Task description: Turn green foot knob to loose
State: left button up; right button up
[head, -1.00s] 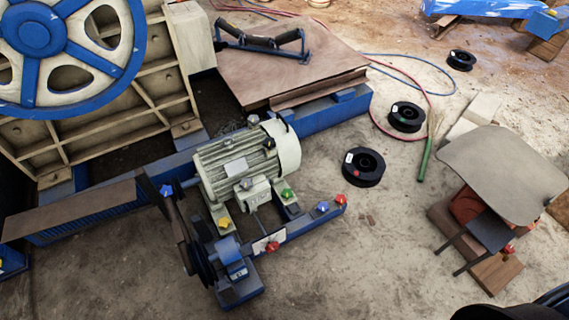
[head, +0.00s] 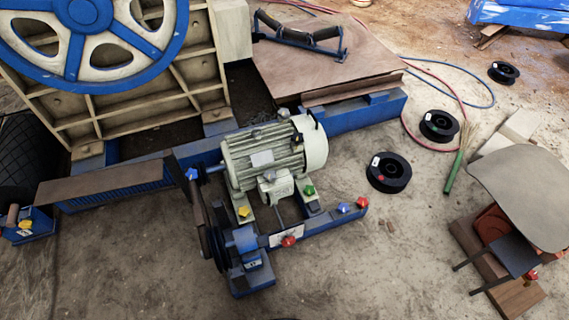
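The green foot knob (head: 309,190) sits on the motor's foot, at the lower right of the grey-green electric motor (head: 265,157). Nothing covers it. A yellow knob (head: 244,211) sits on the foot at the motor's left. A red knob (head: 288,241) is on the front of the blue base frame (head: 325,228). A blue knob (head: 343,207) and another red knob (head: 362,202) are at the frame's right end. A further blue knob (head: 191,174) is left of the motor. Neither of my grippers shows in the head view.
The jaw crusher with its blue-rimmed flywheel (head: 85,40) stands behind at left. Black spools (head: 388,172) and a broom (head: 457,160) lie to the right. A chair (head: 520,195) stands at far right. The concrete floor in front (head: 390,280) is clear.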

aim_at(309, 190)
jog(key=i+l, duration=0.15)
jog(key=l, duration=0.2)
jog(key=i+l, duration=0.15)
jog(key=l, duration=0.2)
jog(key=i+l+u, duration=0.1)
jog(key=l, duration=0.3)
jog(key=i+l, duration=0.2)
jog(key=l, duration=0.15)
jog(key=i+l, duration=0.15)
jog(key=l, duration=0.2)
